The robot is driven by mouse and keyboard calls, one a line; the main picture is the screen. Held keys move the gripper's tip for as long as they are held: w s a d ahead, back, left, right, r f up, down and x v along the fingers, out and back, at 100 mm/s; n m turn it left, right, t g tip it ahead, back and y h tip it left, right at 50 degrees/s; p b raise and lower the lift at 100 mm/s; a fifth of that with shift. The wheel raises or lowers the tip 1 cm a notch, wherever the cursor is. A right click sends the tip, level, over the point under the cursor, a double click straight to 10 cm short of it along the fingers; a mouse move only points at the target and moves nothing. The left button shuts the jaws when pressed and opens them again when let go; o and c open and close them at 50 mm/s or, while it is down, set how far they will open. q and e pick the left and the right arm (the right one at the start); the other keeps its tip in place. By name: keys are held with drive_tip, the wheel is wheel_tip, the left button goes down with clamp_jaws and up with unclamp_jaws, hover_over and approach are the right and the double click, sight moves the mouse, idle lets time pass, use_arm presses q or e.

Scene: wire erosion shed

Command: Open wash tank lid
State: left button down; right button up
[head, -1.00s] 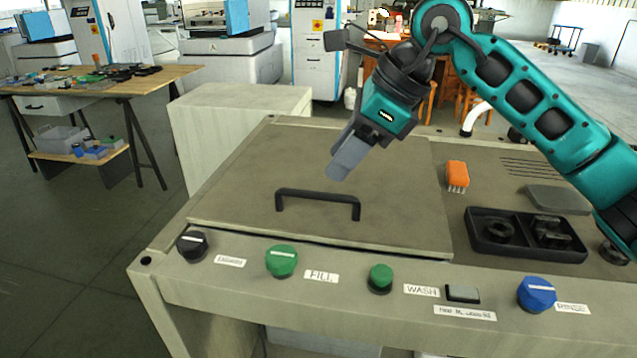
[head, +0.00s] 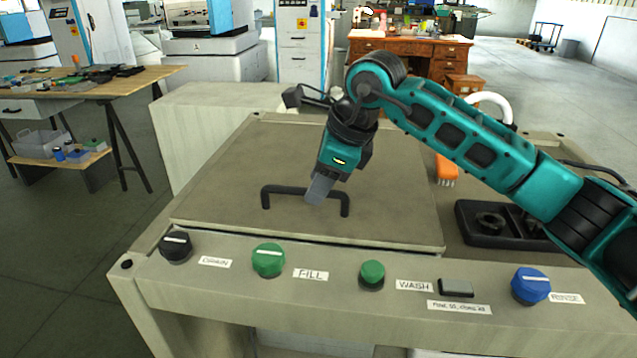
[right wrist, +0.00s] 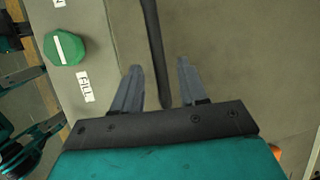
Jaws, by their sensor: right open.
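The wash tank lid (head: 220,185) is a flat grey-beige panel lying shut on the tank top. Its black bar handle (head: 285,188) stands near the front edge. My right gripper (head: 315,200) is over the lid, close to the right half of the handle. In the right wrist view the gripper (right wrist: 156,75) is open, with the black handle bar (right wrist: 153,40) running between its two grey fingers. I cannot tell how deep the bar sits between them, or whether they touch. My left gripper is not in view.
The front panel carries a black drain knob (head: 175,247), a green fill knob (head: 268,260), a green wash button (head: 372,274) and a blue rinse knob (head: 530,285). Right of the lid are an orange brush (head: 446,168) and a black tray (head: 470,235), partly behind my arm.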

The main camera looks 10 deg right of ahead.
drive_tip(key=shift+w+a+f, duration=0.1)
drive_tip(key=shift+w+f, duration=0.05)
drive_tip(key=shift+f, duration=0.2)
drive_tip(key=shift+c, duration=0.2)
clamp_jaws()
